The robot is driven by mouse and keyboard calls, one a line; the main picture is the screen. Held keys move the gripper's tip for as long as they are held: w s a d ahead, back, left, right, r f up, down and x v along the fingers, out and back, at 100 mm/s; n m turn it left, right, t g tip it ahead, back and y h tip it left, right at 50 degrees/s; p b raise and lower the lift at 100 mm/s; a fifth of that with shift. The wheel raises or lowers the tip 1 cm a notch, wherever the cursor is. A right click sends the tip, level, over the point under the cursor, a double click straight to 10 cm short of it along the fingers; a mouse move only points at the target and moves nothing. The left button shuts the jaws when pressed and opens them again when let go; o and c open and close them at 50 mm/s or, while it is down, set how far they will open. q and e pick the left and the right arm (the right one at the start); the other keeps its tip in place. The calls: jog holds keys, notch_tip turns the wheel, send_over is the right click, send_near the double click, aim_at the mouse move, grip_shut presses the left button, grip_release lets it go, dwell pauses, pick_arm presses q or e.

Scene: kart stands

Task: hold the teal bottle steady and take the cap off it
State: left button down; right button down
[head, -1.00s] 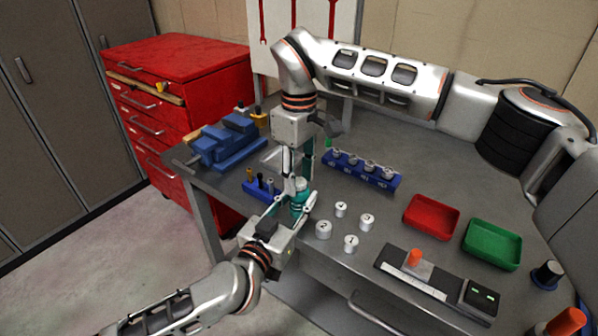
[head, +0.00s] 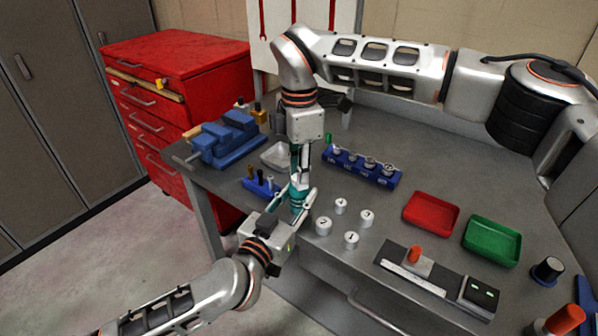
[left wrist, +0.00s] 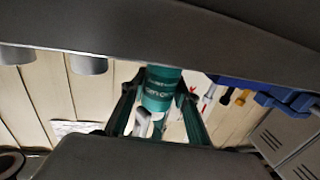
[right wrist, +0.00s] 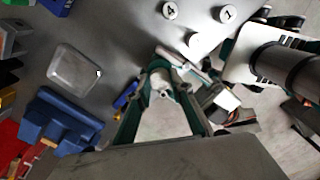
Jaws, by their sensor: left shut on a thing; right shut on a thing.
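The teal bottle (head: 298,200) stands upright at the near edge of the bench. In the left wrist view it is a teal cylinder with pale lettering (left wrist: 160,92) between the fingers. My left gripper (head: 296,208) comes in from the side and is shut on the bottle's body. My right gripper (head: 300,183) points straight down over the bottle and is shut on its cap. I cannot tell whether the cap is still seated on the bottle.
Several white numbered cylinders (head: 351,240) stand right of the bottle. A blue rack (head: 362,168) lies behind, a small blue holder (head: 262,188) left. A silver dish (head: 277,156) and blue vise (head: 228,140) are farther back. Red (head: 431,214) and green (head: 492,242) trays lie right.

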jog(key=n, duration=0.5)
jog(key=shift+n, duration=0.4)
jog(key=n, duration=0.5)
jog(key=shift+n, duration=0.3)
jog(key=n, duration=0.5)
jog(key=shift+r, duration=0.1)
jog(key=n, duration=0.5)
jog(key=shift+s+n, duration=0.1)
jog(key=shift+n, duration=0.3)
jog(key=n, duration=1)
jog(key=shift+n, duration=0.3)
jog(key=n, duration=1)
